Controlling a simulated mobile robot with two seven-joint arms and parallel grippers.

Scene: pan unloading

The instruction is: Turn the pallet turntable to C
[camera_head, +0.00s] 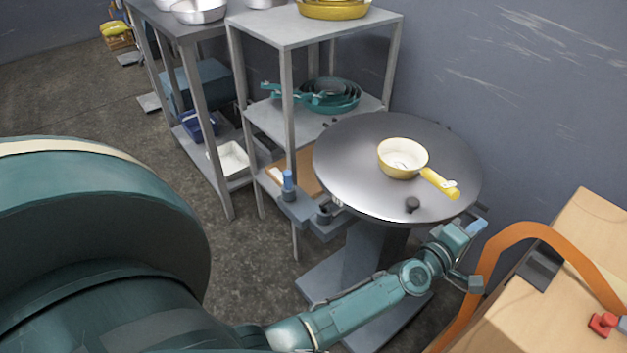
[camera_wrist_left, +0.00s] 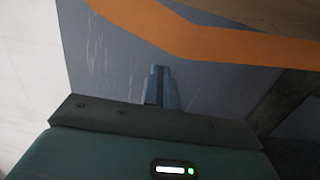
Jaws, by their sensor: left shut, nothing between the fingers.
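The turntable (camera_head: 355,150) is a round grey disc on a grey stand, right of centre in the head view. A yellow pan (camera_head: 402,157) with a pale inside rests on it, its handle pointing to the lower right. A short dark peg (camera_head: 412,205) stands near the disc's front edge. I can make out no letter C. My left gripper (camera_head: 478,226) is just outside the disc's front right edge, apart from the peg. Its blue fingers are shut and empty, also in the left wrist view (camera_wrist_left: 160,72). My right gripper is not in view.
A grey shelf (camera_head: 305,25) behind holds green pans (camera_head: 335,95) and a yellow pan on top. A blue-topped post (camera_head: 288,182) stands at the disc's left. An orange curved band (camera_head: 515,232) and a cardboard box (camera_head: 590,245) are close on the right.

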